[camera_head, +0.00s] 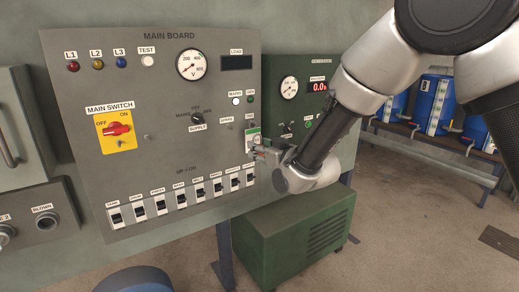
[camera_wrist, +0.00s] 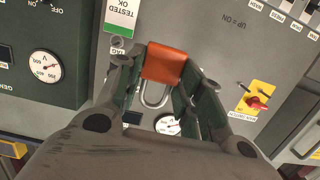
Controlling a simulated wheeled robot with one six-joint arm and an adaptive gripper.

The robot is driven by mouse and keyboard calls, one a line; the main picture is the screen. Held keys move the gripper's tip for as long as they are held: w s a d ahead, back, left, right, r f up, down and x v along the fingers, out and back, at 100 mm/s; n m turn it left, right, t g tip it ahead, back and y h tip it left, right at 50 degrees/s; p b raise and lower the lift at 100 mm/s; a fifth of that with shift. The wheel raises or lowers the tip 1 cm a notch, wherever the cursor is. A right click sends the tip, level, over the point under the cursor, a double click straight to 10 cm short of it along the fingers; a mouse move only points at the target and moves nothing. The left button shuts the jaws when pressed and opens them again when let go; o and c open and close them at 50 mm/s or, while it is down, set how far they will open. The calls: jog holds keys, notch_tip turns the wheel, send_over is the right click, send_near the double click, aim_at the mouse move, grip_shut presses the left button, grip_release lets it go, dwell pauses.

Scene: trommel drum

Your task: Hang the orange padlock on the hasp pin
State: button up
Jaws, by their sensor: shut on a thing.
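My gripper (camera_head: 262,151) is in front of the lower right part of the main board (camera_head: 75,150). In the wrist view my gripper (camera_wrist: 165,72) is shut on the orange padlock (camera_wrist: 166,64), one finger on each side of its body. The padlock's steel shackle (camera_wrist: 154,96) points down in that picture and looks clear of any pin. A small pin (camera_head: 147,137) sits just right of the yellow main switch plate (camera_head: 116,143). I cannot tell for sure that it is the hasp pin.
A green and white TESTED OK tag (camera_wrist: 120,16) hangs right beside my gripper. A row of several breaker switches (camera_head: 184,196) lies below on the board. A second panel (camera_head: 316,80) and a green cabinet (camera_head: 290,240) stand to the right and below.

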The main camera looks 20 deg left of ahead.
jog(key=shift+f+v, duration=0.15)
jog(key=shift+v, duration=0.65)
jog(key=shift+f+v, duration=0.1)
jog(key=shift+v, duration=0.65)
jog(key=shift+s+d, duration=0.15)
jog(key=shift+f+v, duration=0.25)
jog(key=shift+v, duration=1.2)
jog(key=shift+f+v, duration=0.2)
jog(key=shift+v, duration=1.2)
